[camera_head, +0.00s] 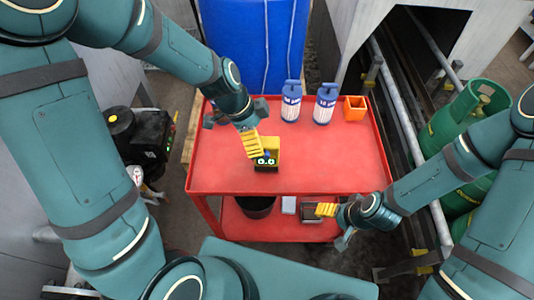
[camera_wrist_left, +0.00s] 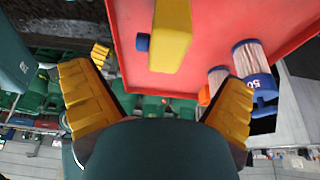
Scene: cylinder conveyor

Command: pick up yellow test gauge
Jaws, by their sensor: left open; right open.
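The yellow test gauge (camera_head: 273,145) stands on the red cart top (camera_head: 220,170), with a dark front face and blue knobs. In the left wrist view the gauge (camera_wrist_left: 172,38) shows as a yellow body with a blue knob, beyond and between the spread fingers. My left gripper (camera_head: 252,145) is open above and beside the gauge, its yellow fingers partly covering it in the head view. In the left wrist view my left gripper (camera_wrist_left: 157,78) has nothing between its fingers. My right gripper (camera_head: 327,210) is open and empty off the cart's front right edge.
Two blue-and-white canisters (camera_head: 291,105) (camera_head: 325,105) and an orange open box (camera_head: 355,109) stand at the cart's back right. A black bucket (camera_head: 255,207) sits on the lower shelf. Green gas cylinders (camera_head: 440,130) stand at right.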

